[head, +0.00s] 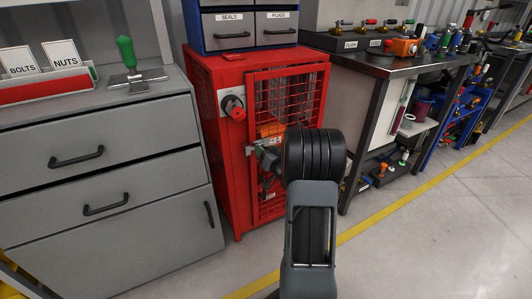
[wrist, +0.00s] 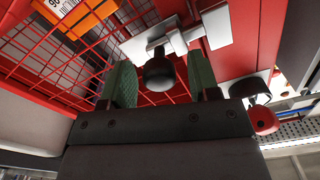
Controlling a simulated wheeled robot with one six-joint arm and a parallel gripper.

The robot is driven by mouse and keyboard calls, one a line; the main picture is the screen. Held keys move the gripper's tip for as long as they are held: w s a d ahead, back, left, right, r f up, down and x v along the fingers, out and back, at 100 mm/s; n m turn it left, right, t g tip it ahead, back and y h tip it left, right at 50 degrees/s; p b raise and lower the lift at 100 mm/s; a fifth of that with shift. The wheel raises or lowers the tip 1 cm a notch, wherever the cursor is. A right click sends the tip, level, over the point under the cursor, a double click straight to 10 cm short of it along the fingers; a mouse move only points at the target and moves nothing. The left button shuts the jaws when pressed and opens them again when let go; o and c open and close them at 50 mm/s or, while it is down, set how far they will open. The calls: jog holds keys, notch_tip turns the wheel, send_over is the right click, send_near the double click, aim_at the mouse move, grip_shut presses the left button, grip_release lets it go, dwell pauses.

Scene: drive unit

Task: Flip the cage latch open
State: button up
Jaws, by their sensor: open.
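The red cage (head: 212,130) has a mesh door (head: 290,95) at its front. The cage latch (wrist: 182,40) is a pale metal bar and plate with a black knob (wrist: 159,74), at the door's edge. In the head view only a bit of the latch (head: 249,149) shows beside my gripper (head: 264,153). In the wrist view my gripper (wrist: 160,80) is open, its two green-padded fingers on either side of the black knob. Gaps seem to show between knob and pads; I cannot tell whether either touches.
A red rotary switch (head: 234,107) sits on the cage front, above the latch; it also shows in the wrist view (wrist: 264,119). An orange labelled thing (wrist: 82,14) is behind the mesh. Grey drawers (head: 100,180) stand left, a workbench (head: 385,68) right. Floor in front is clear.

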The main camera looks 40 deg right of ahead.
grip_shut()
dwell(0.6)
